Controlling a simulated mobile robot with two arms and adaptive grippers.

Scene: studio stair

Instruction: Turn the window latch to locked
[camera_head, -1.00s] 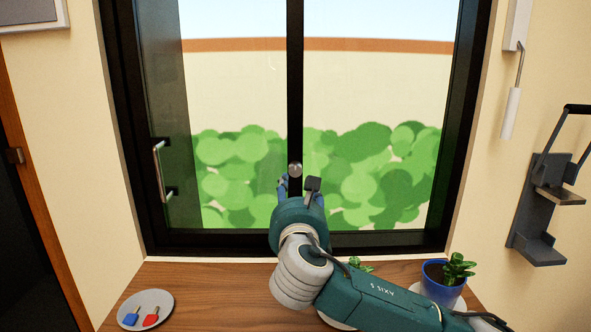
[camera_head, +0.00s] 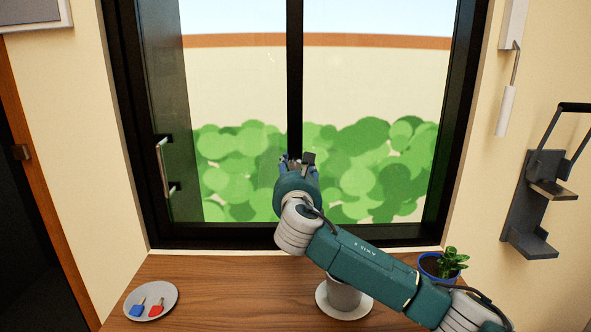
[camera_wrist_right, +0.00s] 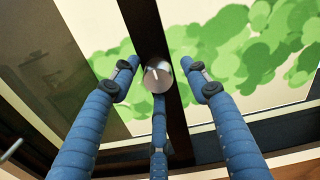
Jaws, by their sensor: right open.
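The window latch is a round silver knob (camera_wrist_right: 158,76) on the dark central post of the window, with a short pale mark on its face. In the right wrist view it sits between my open blue fingers, which stand apart on both sides, with a third finger below it. I cannot tell whether that third finger touches it. In the head view my right gripper (camera_head: 297,160) is at the post, and the knob is hidden behind it. My left gripper is not in view.
The window frame (camera_head: 340,236) surrounds the glass, with a silver handle (camera_head: 162,166) at left. On the wooden sill stand a plate (camera_head: 167,290) with blue and red keys, a grey cup (camera_head: 343,294) on a saucer, and a blue plant pot (camera_head: 432,266). A grey bracket (camera_head: 525,215) is on the right wall.

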